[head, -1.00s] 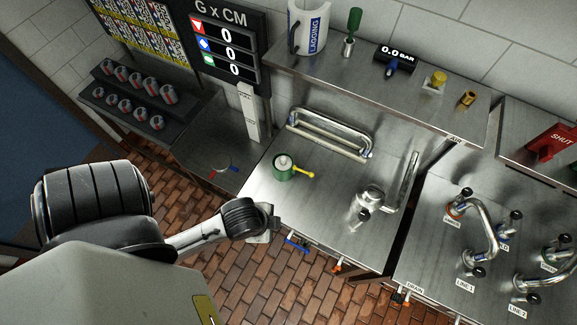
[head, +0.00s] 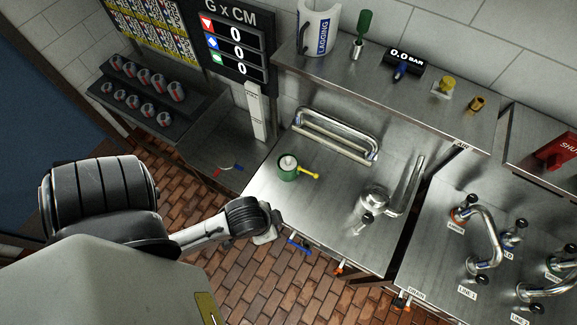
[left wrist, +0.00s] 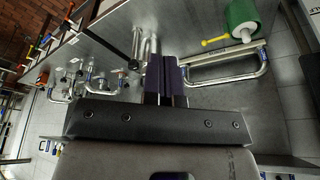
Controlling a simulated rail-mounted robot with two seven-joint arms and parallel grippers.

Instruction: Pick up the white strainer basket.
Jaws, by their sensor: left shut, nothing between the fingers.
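A green cylinder (head: 289,173) with a yellow handle (head: 310,174) stands on the steel bench. A white piece (head: 288,161), which may be the strainer basket, shows at its top. In the left wrist view the green cylinder (left wrist: 240,14) is at the upper right, with a white end piece (left wrist: 246,35). My left gripper (head: 273,225) is near the bench's front left edge, apart from the cylinder; its fingers are hard to make out in the head view. In the left wrist view the left gripper (left wrist: 165,78) is shut and empty. My right gripper is not in view.
A pipe handle (head: 335,135) lies behind the cylinder, and a metal fitting with a bent pipe (head: 374,198) stands to its right. A shelf (head: 400,92) at the back bears a white lagging container (head: 317,28). The bench front between gripper and cylinder looks clear.

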